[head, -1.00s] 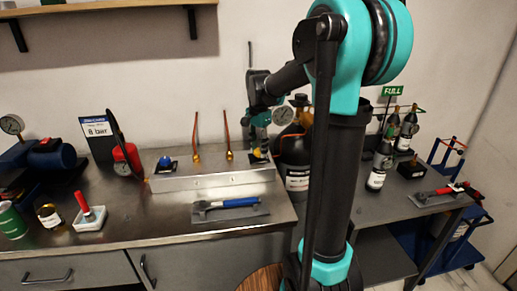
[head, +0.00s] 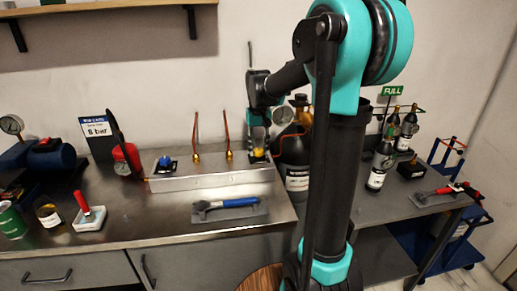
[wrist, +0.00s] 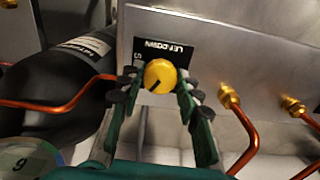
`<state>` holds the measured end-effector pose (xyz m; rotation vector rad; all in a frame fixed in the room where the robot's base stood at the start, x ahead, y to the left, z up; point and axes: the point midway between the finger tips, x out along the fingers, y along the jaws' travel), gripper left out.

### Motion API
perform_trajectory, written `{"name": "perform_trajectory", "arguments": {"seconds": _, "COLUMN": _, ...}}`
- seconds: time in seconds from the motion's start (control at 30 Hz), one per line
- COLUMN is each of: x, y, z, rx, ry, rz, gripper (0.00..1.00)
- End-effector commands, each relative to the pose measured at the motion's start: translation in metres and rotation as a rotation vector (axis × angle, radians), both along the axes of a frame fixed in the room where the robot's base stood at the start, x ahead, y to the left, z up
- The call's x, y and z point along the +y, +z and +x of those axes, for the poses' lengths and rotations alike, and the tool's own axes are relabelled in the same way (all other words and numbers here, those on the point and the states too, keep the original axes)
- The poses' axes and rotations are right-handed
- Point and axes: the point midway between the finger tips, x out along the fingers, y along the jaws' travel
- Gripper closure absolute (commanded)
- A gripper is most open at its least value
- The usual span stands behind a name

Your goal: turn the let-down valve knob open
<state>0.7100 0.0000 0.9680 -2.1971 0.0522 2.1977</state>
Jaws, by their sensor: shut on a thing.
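The let-down valve knob is a round yellow knob (wrist: 160,76) with a dark pointer line, in front of a black plate (wrist: 163,50) lettered LET-DOWN. In the wrist view my gripper (wrist: 160,84) has a finger on each side of the knob and is shut on it. The pointer line runs toward the lower left of the knob. In the head view my gripper (head: 257,147) points down over the right end of the steel manifold block (head: 215,180); a little of the yellow knob (head: 257,154) shows beneath it.
Copper pipes (head: 196,130) rise from brass fittings on the block. A blue knob (head: 165,161) sits at its left end. A black cylinder (head: 293,155) stands close right of my gripper. A blue-handled wrench (head: 226,203) lies in front of the block.

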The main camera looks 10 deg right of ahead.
Motion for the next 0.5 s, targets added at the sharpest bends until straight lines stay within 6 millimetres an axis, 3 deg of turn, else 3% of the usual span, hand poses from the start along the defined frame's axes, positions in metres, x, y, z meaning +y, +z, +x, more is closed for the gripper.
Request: {"name": "perform_trajectory", "arguments": {"seconds": 0.5, "x": -0.0004, "y": 0.0002, "z": 0.0005, "rx": -0.001, "ry": 0.407, "rz": 0.0, "gripper": 0.95}}
